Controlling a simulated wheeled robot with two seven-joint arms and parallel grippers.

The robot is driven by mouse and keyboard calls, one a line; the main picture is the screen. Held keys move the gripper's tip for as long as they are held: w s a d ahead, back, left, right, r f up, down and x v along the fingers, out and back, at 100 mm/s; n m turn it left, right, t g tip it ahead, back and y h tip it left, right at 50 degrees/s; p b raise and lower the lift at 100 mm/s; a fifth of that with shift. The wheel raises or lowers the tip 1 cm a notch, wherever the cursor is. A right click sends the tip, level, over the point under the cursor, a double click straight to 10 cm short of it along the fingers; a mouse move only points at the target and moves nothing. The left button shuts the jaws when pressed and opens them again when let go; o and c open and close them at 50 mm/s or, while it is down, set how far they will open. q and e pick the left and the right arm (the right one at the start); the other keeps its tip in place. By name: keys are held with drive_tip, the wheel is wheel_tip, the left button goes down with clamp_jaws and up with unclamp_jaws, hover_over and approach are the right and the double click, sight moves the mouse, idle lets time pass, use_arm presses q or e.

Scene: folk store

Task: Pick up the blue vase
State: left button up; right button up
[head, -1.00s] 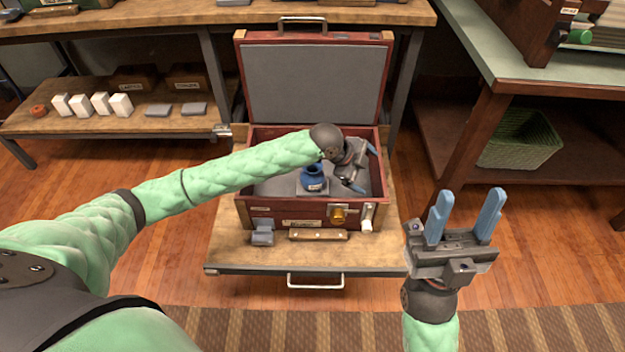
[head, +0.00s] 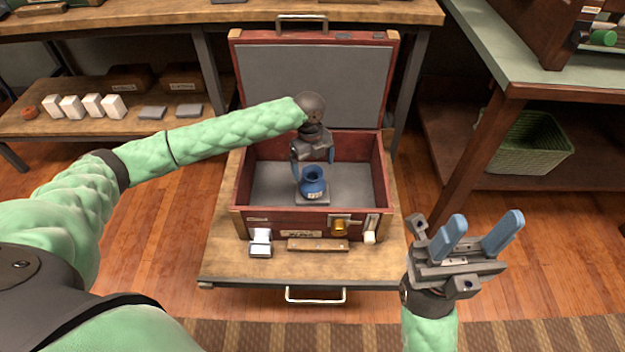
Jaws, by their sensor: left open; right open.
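The blue vase (head: 313,184) stands upright on a small grey block inside the open red-brown case (head: 262,219). It has a round body, an open mouth and a pale label. My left gripper (head: 312,168) is open and points down into the case, just behind and above the vase. One blue finger shows at the vase's left and the other at its right rear; whether they touch it I cannot tell. My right gripper (head: 476,238) is open and empty, fingers up, to the right of the drawer board.
The case lid (head: 315,82) stands open at the back. A green basket (head: 525,143) sits under the right table.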

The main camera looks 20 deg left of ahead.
sight(312, 182)
use_arm(q)
drive_tip(key=shift+s+a+f+b, duration=0.15)
drive_tip(key=shift+f+b, duration=0.45)
drive_tip(key=shift+f, duration=1.35)
drive_tip(key=shift+s+d+f+b, duration=0.15)
drive_tip(key=shift+f+b, duration=0.4)
drive_tip(key=shift+f, duration=1.4)
drive_tip(key=shift+a, duration=0.1)
drive_tip(key=shift+r, duration=0.1)
drive_tip(key=c, duration=1.2)
drive_tip(key=shift+r, duration=0.1)
drive_tip(key=shift+c, duration=0.2)
